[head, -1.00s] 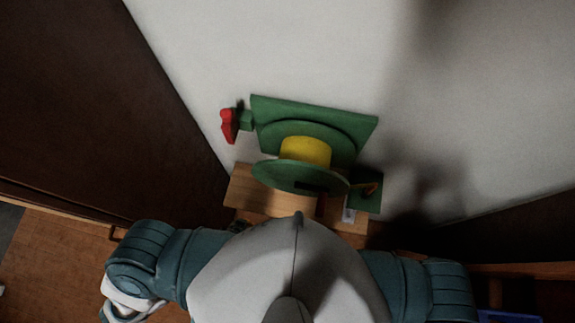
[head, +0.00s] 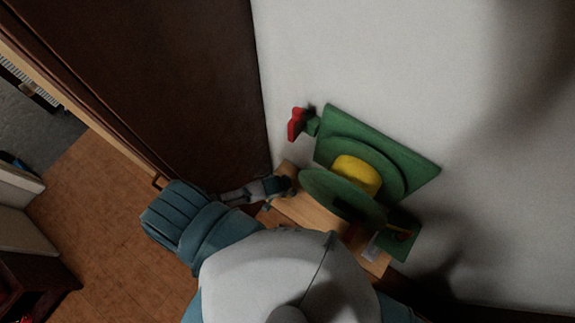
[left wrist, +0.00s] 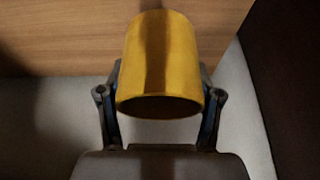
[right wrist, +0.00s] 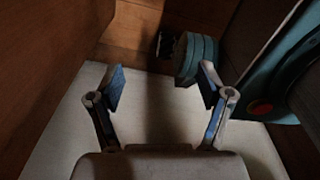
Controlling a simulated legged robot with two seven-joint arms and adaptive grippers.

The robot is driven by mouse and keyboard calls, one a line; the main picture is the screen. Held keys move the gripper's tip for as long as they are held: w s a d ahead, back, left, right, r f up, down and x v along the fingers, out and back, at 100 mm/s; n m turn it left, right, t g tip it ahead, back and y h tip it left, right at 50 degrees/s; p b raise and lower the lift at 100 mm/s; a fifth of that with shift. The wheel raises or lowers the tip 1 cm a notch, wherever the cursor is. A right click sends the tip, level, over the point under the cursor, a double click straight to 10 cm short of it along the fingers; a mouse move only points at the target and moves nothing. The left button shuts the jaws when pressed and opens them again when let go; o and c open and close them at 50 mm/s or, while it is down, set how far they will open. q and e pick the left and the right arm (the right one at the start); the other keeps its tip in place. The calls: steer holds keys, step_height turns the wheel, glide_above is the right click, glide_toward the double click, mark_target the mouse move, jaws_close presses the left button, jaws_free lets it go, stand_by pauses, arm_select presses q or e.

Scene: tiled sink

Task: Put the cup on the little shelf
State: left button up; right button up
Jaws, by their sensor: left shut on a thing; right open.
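A yellow cup (left wrist: 160,65) fills the middle of the left wrist view, with its round rim toward the camera. My left gripper (left wrist: 162,85) is shut on it, one finger on each side. In the head view my left gripper (head: 284,186) is at the left end of a small wooden shelf (head: 312,214) against the pale wall; the cup cannot be made out there. My right gripper (right wrist: 161,82) is open and empty in the right wrist view, and is not seen in the head view.
A green reel-like object (head: 400,165) with a yellow hub (head: 356,175) is above the shelf and hides part of it. A red piece (head: 297,123) sticks out at its left. A dark brown panel (head: 180,80) stands left of the shelf.

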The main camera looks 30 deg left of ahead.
arm_select(q)
steer(key=f, duration=0.3)
steer(key=shift+w+f, duration=0.25)
arm_select(e)
steer(key=shift+s+f, duration=0.3)
steer(key=shift+s, duration=0.3)
arm_select(q)
steer(key=o, duration=1.1)
arm_select(e)
steer(key=shift+w, duration=0.15)
arm_select(q)
steer(key=p+v, duration=0.1)
steer(key=v, duration=1.1)
steer(key=shift+p, duration=0.35)
arm_select(e)
step_height(320, 180, up, 2)
steer(key=shift+w+r, duration=0.1)
steer(key=shift+w, duration=0.05)
